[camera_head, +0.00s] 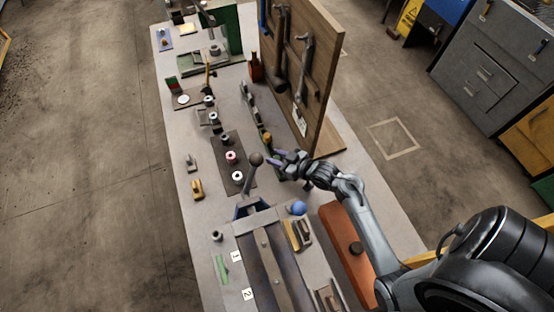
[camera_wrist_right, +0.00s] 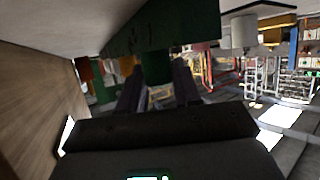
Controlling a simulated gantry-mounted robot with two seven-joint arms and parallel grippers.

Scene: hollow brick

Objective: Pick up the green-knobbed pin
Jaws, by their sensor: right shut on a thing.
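My right gripper (camera_head: 276,159) is over the workbench, beside the ball-topped lever (camera_head: 256,159) and left of the tool board. In the right wrist view, its two fingers (camera_wrist_right: 158,88) stand on either side of a dark green cylinder (camera_wrist_right: 156,68), which looks like the green knob of the pin. The gripper is shut on it. The pin's shaft is hidden, and I cannot tell whether it touches anything below. In the head view the fingers are small, and the knob does not show clearly. My left gripper is not in view.
A wooden board (camera_head: 316,65) with hanging tools stands at the bench's right. A dark plate (camera_head: 229,141) with several ring-shaped parts lies left of the gripper. A blue ball (camera_head: 297,208) and an orange-red block (camera_head: 346,250) are nearer. The bench's left edge strip is mostly clear.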

